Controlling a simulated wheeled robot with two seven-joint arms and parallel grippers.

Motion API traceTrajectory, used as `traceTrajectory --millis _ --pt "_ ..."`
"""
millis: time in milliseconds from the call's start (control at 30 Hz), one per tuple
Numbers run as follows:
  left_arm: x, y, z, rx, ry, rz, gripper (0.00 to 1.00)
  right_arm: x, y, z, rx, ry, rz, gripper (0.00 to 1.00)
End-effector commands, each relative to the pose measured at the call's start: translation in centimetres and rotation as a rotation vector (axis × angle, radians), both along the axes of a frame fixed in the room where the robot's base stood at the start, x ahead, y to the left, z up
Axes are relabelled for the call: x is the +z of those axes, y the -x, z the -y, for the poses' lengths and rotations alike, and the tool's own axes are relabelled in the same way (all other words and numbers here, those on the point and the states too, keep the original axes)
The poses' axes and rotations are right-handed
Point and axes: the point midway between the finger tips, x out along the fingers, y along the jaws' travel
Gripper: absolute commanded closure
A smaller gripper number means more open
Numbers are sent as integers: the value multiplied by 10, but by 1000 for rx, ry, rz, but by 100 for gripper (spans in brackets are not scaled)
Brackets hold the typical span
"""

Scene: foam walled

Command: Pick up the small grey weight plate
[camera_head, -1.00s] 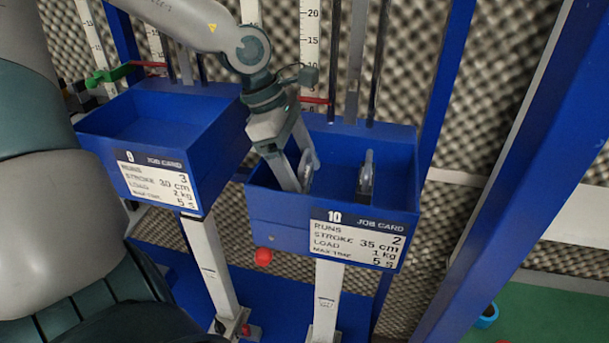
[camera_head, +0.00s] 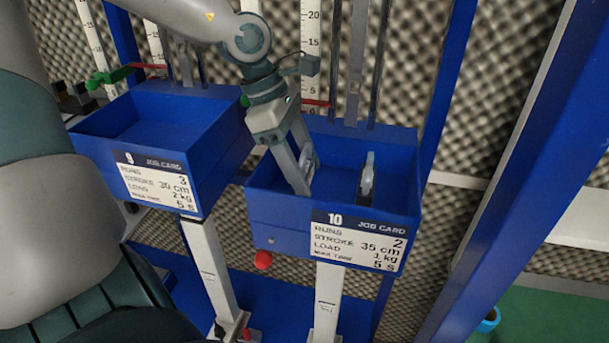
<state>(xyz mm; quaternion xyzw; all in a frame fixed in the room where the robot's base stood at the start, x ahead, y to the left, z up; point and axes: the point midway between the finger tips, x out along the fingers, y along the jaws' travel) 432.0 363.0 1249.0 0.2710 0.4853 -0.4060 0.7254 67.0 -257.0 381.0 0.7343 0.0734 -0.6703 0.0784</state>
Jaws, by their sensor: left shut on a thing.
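Two small grey weight plates stand on edge in the right-hand blue bin (camera_head: 286,212), the one labelled 10. My left gripper (camera_head: 303,180) reaches down into this bin from above and is shut on the left grey weight plate (camera_head: 308,160). The fingers partly hide that plate. The other grey weight plate (camera_head: 367,176) stands upright to the right, apart from the gripper. My right gripper is not in view.
A second blue bin (camera_head: 215,150) on the left looks empty inside. Job cards are on both bin fronts. Rods and scales rise behind the bins. A blue post (camera_head: 520,150) stands at the right. A red knob (camera_head: 263,260) sits below the right bin.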

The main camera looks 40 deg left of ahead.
Motion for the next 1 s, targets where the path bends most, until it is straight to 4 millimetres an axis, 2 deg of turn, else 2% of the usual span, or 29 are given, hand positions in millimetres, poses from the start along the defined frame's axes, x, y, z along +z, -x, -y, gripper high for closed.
traceTrajectory --millis 500,700,1000 --pt "73 -2 0 2 0 6 80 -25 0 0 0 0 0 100" --pt "83 -1 0 2 1 2 80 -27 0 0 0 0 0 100" --pt "84 0 0 1 1 3 80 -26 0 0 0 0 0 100"
